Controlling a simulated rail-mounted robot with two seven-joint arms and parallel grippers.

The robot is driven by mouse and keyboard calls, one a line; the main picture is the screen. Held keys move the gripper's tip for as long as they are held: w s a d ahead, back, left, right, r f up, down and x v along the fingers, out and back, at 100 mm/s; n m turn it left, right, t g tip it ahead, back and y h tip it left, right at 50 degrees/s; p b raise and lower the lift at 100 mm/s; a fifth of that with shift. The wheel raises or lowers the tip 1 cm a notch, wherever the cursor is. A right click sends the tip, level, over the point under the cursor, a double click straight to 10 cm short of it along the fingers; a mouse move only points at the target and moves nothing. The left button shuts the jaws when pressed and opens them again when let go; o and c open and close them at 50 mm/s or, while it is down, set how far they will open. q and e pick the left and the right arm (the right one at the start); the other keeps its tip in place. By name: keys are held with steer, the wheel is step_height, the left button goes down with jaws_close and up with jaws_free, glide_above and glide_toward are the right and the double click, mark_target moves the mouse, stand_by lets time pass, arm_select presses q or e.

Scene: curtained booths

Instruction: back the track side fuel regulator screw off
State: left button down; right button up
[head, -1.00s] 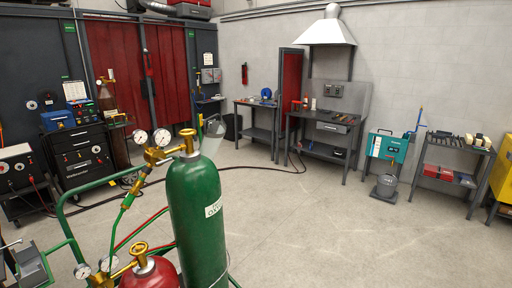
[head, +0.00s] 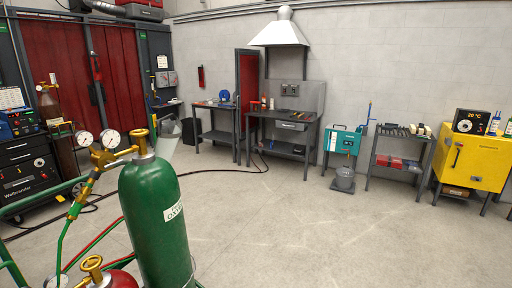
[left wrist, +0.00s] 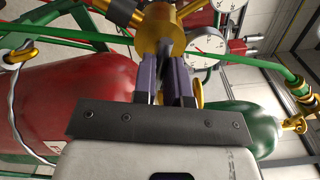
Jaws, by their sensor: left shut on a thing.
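In the left wrist view my left gripper (left wrist: 165,88) is closed beneath a brass regulator body (left wrist: 160,28). Its two purple-grey fingers are shut on the regulator's dark adjusting screw, which is mostly hidden between them. Two white-faced gauges, one at the regulator (left wrist: 207,45), show beside the brass body. The red fuel cylinder (left wrist: 75,105) fills the left of that view. The head view shows only the red cylinder's top (head: 118,280) and brass valve (head: 92,268) at its lower edge. My right gripper is in neither view.
The green oxygen cylinder (head: 155,215) stands close by with its brass regulator and gauges (head: 112,155). Green and red hoses and green cart tubing surround the cylinders. A workbench (head: 285,118) and a yellow cabinet (head: 472,160) stand by the far wall. The middle floor is clear.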

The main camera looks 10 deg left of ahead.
arm_select(q)
steer(key=n+b, duration=0.3)
steer(key=c, duration=1.1)
jaws_free()
